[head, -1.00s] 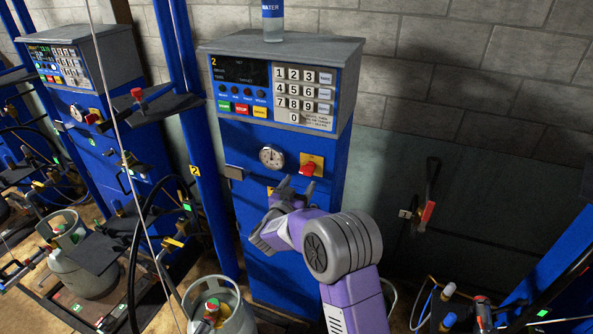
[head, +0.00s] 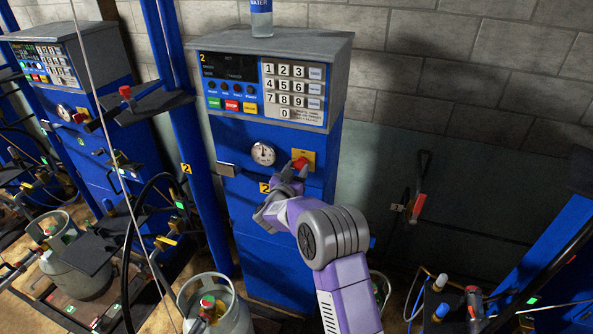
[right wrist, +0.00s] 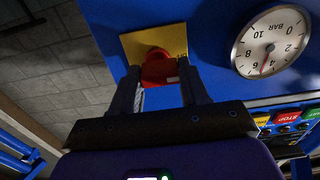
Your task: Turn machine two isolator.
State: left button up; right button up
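Machine two (head: 275,215) is a blue cabinet with a grey top box marked 2. Its isolator is a red knob (head: 300,164) on a yellow plate (head: 309,156), to the right of a round pressure gauge (head: 263,153). My right gripper (head: 289,175) is at the knob, just below and in front of it. In the right wrist view the gripper's two dark fingers (right wrist: 159,85) are spread, one on each side of the red knob (right wrist: 157,68). I cannot tell whether they touch it. My left gripper is not in view.
A water bottle (head: 261,18) stands on top of machine two. A similar blue machine (head: 90,110) is at the left. Grey gas cylinders (head: 217,305) stand on the floor in front. A blue post (head: 187,130) and a hanging cable are left of machine two.

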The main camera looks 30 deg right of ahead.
jog(key=c, duration=0.3)
jog(key=m+b, duration=0.2)
jog(key=shift+f+b, duration=0.15)
jog(key=shift+b, duration=0.2)
jog(key=m+b, duration=0.8)
jog(key=m, duration=0.1)
jog(key=shift+d+b, duration=0.1)
jog(key=shift+b, duration=0.3)
jog(key=m+b, duration=0.4)
jog(key=m, duration=0.1)
jog(key=shift+s, duration=0.1)
jog(key=shift+r+m+b, duration=0.25)
jog(key=shift+m+b, duration=0.55)
jog(key=shift+m, duration=0.1)
